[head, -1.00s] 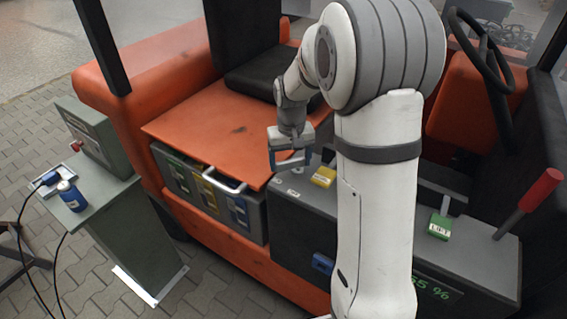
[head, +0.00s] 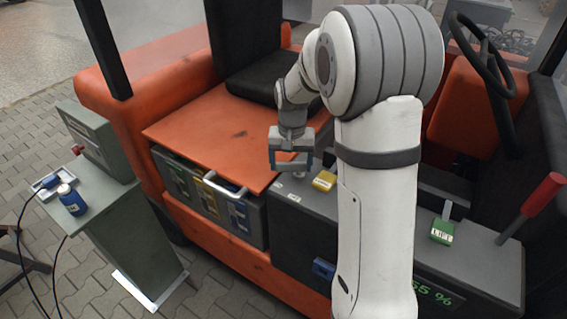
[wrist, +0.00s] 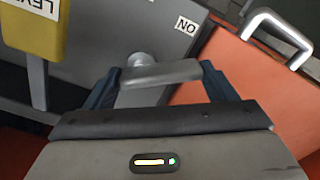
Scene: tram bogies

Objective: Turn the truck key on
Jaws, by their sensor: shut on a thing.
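The truck key is a grey bar handle (wrist: 160,74) on a round boss in the dark console, seen in the wrist view. My gripper (wrist: 160,85) is shut on it, with one blue-grey finger at each end of the bar. A white ON label (wrist: 187,25) is on the console beyond the key, to its upper right. In the head view my gripper (head: 291,163) is down at the console's left end, beside the orange deck. The key is mostly hidden there by the gripper.
A yellow lever block (head: 325,180) is close to the right of my gripper. A green LIFT lever (head: 442,230) and a red-handled lever (head: 543,193) stand farther right. The battery tray's handle (head: 223,184) is at left. A green charge display (head: 432,293) is lit.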

